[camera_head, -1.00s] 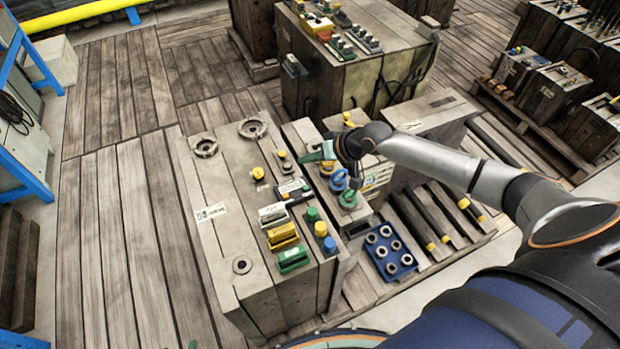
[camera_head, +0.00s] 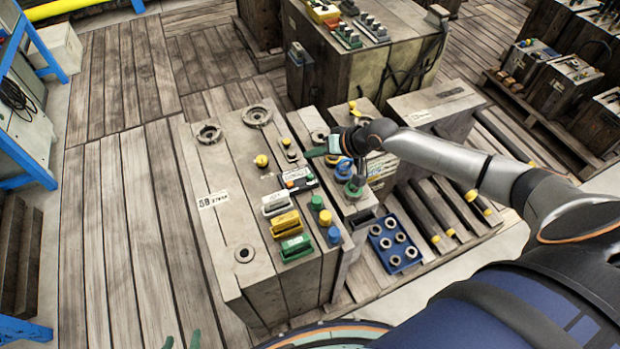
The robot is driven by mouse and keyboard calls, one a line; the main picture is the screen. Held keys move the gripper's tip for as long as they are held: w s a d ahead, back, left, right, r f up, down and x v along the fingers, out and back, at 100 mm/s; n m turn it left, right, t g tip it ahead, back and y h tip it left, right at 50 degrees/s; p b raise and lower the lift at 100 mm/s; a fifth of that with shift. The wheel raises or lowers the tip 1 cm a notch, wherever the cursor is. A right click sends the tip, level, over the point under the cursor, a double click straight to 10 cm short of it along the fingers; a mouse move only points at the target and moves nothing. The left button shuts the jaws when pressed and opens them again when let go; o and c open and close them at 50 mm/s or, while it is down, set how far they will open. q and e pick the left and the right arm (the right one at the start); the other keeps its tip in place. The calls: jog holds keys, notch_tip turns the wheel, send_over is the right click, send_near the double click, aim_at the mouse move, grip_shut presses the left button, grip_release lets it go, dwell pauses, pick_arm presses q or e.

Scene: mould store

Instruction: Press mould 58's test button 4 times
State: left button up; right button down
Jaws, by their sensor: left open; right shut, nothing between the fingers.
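Mould 58 is the grey-brown block with the "58" label (camera_head: 213,200) at centre left. On its top are a yellow knob (camera_head: 261,160), a small dark box with a pale round button (camera_head: 290,149), and a black-and-white unit with coloured spots (camera_head: 298,181). I cannot tell for sure which is the test button. My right gripper (camera_head: 314,152) is shut and empty, its green fingertips just right of the small dark box. I cannot tell whether they touch anything. My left gripper (camera_head: 181,341) is open at the bottom edge, only its green fingertips showing.
White, yellow and green connector blocks (camera_head: 285,223) stand on the mould's near part, with green, yellow and blue caps beside them. A neighbouring block with blue and green rings (camera_head: 355,189) lies under my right wrist. A blue tray of rings (camera_head: 395,246) is further right. Floor at left is clear.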

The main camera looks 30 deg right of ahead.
jog(key=b, duration=0.4)
send_over(310, 176)
jog(key=f, duration=0.3)
jog(key=s+f, duration=0.1)
jog(key=f, duration=0.1)
jog(key=shift+d, duration=0.25)
jog(key=shift+f, duration=0.55)
jog(key=shift+f+b, duration=0.15)
jog(key=shift+b, duration=0.15)
dwell(0.5)
jog(key=shift+f, duration=0.3)
jog(key=shift+f+b, duration=0.35)
jog(key=shift+f, duration=0.1)
dwell(0.6)
dwell(0.3)
jog(key=shift+r+p, duration=0.85)
jog(key=shift+p, duration=0.1)
jog(key=shift+r, duration=0.1)
